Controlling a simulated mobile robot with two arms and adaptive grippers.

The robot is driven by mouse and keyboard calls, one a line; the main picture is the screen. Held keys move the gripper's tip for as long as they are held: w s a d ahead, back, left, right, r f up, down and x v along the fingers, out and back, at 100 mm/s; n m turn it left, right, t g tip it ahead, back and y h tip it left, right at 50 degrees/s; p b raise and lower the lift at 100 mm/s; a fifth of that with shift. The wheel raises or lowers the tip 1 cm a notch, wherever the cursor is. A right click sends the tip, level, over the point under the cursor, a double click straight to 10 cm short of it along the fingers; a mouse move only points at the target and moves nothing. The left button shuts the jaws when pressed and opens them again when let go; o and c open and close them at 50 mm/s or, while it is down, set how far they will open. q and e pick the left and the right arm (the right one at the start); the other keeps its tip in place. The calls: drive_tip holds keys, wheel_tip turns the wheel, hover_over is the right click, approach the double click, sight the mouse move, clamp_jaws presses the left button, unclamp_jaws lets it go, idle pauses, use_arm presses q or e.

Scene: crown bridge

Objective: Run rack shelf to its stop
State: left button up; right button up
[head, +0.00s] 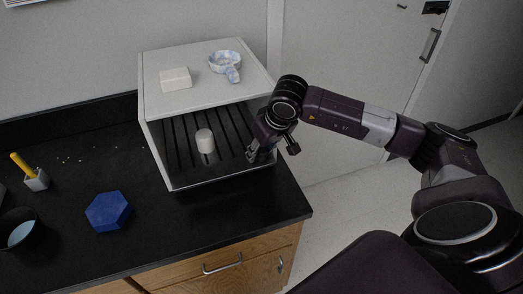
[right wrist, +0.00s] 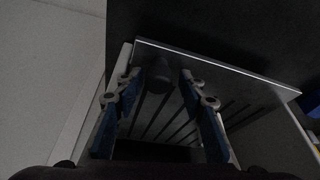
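The rack shelf (head: 180,155), dark with long slats, lies low inside the open-fronted white box (head: 152,110) on the black counter. How far it sits in or out is hard to tell. A pale rounded block (head: 205,140) stands on it. My right gripper (head: 262,153) is at the right end of the box's open front, close to the shelf. In the right wrist view its two fingers (right wrist: 161,78) are apart, with slats of the shelf (right wrist: 185,125) showing between and beyond them; contact is unclear. My left gripper is out of view.
On the box top lie a cream block (head: 176,79) and a marbled piece (head: 225,65). A blue hexagonal block (head: 108,211), a dark cup (head: 20,232) and a holder with a yellow tool (head: 37,180) stand on the counter left. The counter's front (head: 200,235) is clear.

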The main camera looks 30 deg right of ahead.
drive_tip(key=shift+d+r, duration=0.1)
drive_tip(key=shift+d, duration=0.1)
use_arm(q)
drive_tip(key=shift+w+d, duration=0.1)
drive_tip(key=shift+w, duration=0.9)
use_arm(e)
drive_tip(key=v, duration=0.7)
drive_tip(key=shift+s+a+r, duration=0.15)
drive_tip(key=shift+s+r, duration=0.05)
drive_tip(key=shift+r, duration=0.15)
